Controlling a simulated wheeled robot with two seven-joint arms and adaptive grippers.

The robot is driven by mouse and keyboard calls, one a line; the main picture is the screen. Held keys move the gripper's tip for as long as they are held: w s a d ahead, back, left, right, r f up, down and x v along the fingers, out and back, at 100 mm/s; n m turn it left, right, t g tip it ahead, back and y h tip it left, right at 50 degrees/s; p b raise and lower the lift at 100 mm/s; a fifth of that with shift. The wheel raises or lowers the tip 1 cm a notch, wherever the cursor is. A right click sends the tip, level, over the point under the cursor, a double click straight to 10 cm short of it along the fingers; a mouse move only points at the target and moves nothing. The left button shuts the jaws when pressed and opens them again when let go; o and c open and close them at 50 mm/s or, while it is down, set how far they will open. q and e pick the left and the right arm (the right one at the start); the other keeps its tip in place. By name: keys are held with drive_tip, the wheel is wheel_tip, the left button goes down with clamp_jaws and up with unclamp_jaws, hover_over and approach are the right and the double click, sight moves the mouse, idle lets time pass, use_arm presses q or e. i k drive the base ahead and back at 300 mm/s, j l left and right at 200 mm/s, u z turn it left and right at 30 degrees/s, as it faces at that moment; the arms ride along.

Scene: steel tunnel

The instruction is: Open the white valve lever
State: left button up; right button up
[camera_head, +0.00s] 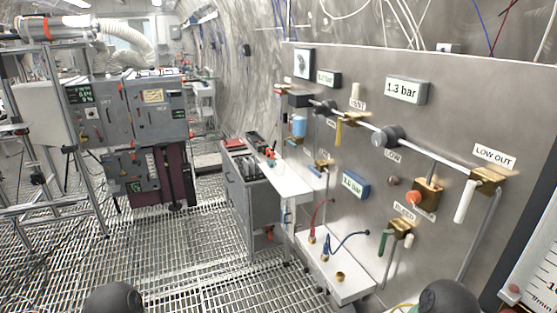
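On the grey panel at the right, a white valve lever (465,201) hangs down, slightly tilted, from a brass valve (486,179) below the "LOW OUT" label (494,156). A smaller white handle (356,91) stands upright higher on the panel, above the pipe. Another short white handle (409,241) is low on the panel, beside a green lever (384,243). Neither gripper is in view. Only dark rounded parts, apparently of my arms, show at the bottom edge, well apart from the panel.
A yellow lever (338,133), round grey knobs (386,137) and a "1.3 bar" display (405,91) are on the panel. A white shelf (340,270) with red and blue hoses juts out below. Grey machine cabinets (130,110) stand at left. Grated floor (200,260) is open between.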

sight(471, 186)
drive_tip(key=z, duration=1.25)
